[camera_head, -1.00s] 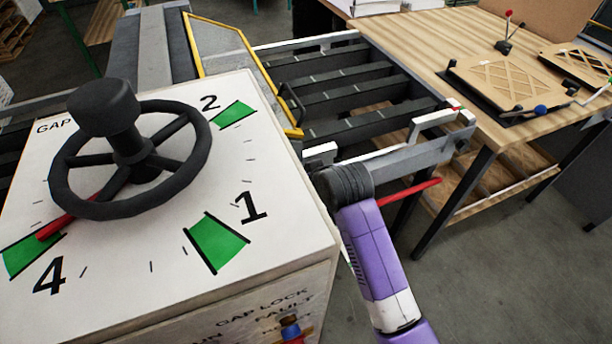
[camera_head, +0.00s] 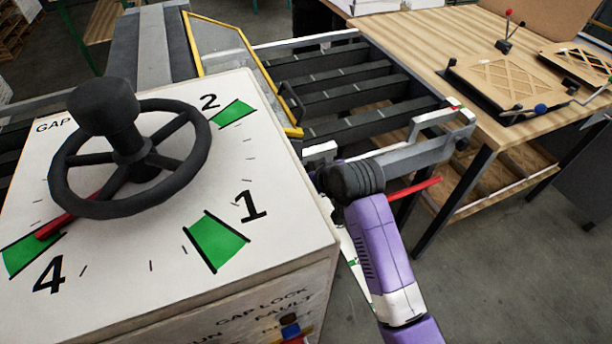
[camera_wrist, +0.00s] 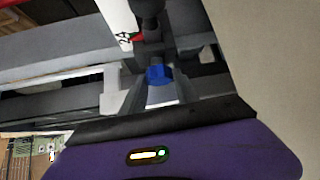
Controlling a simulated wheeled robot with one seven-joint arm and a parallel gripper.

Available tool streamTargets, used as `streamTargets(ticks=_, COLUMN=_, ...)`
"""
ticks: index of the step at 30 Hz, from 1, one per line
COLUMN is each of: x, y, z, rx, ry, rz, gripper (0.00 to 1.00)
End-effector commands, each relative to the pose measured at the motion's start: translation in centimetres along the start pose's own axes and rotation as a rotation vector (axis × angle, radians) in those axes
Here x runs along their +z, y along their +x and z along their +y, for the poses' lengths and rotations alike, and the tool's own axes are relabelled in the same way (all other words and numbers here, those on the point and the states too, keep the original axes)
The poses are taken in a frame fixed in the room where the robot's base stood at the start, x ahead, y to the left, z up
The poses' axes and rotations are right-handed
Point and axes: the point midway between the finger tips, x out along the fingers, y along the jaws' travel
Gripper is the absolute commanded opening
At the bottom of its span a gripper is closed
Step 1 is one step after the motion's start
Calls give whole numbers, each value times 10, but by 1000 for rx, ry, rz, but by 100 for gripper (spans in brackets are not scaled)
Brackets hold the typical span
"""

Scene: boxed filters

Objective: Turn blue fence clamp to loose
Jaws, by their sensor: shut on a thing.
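The blue fence clamp (camera_wrist: 158,73) shows as a small blue piece near the middle of the wrist view, beneath a dark post. My gripper (camera_wrist: 160,84) reaches up from the bottom of that view and is shut on the blue piece. Part of the clamp is hidden by the fingers, and its turn position cannot be read. In the head view my purple arm is to the right of the white control box. The gripper and clamp cannot be made out there.
The white control box (camera_head: 130,285) with its black handwheel (camera_head: 190,165) stands close to the arm's left. A red rod (camera_head: 415,188) sticks out just right of the arm. Grey rails (camera_head: 425,153) lie behind it, and a wooden table (camera_head: 420,45) stands at the right.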

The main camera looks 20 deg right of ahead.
Motion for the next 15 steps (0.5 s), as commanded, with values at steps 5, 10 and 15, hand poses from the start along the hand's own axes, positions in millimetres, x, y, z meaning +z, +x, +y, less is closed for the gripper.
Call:
streamTargets(ticks=5, x=-1, y=0, z=4, rx=-96, ry=-93, rz=1, gripper=0)
streamTargets(ticks=10, x=-1, y=1, z=6, rx=-209, ry=-205, rz=2, gripper=0)
streamTargets(ticks=15, x=-1, y=2, z=8, rx=-324, ry=-322, rz=2, gripper=0)
